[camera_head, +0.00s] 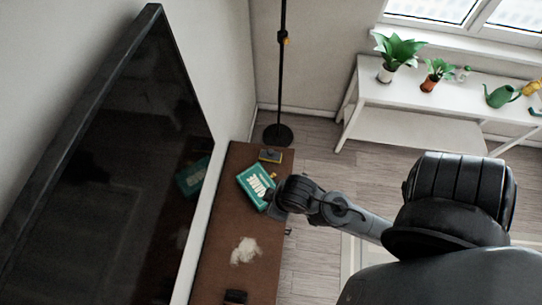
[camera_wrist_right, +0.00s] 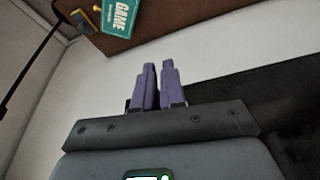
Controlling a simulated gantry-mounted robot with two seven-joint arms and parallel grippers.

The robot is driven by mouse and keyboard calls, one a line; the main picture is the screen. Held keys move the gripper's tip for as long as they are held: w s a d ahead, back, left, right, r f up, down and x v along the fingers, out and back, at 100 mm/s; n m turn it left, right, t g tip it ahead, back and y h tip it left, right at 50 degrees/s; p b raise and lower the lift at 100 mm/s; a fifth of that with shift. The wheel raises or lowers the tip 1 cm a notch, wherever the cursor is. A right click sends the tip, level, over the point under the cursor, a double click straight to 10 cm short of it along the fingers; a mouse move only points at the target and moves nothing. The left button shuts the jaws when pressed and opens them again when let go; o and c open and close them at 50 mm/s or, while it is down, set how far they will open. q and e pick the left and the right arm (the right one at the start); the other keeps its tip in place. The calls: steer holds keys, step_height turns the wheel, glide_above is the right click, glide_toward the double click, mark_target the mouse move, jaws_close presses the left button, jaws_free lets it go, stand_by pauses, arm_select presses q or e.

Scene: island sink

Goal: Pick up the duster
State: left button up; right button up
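A small yellow-and-grey block with a dark knob (camera_head: 270,155), possibly the duster, lies at the far end of the brown cabinet top (camera_head: 215,255). It also shows at the top left in the right wrist view (camera_wrist_right: 82,20). A dark brown object (camera_head: 235,297), cut by the bottom edge of the head view, lies at the near end; I cannot tell what it is. My right gripper (camera_wrist_right: 159,66) is over the right side of the cabinet beside the game box, apart from both objects. Its purple fingers are together with nothing between them. My left gripper is out of view.
A teal game box (camera_head: 256,187) lies just nearer than the yellow block, close to my right gripper. A pale crumbly pile (camera_head: 245,251) lies on the cabinet. A large dark screen (camera_head: 125,175) stands along its left side. A black pole stand (camera_head: 278,134) is behind.

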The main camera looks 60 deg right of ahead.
steer(key=o, duration=1)
steer(key=shift+o, duration=0.2)
steer(key=shift+m, duration=0.3)
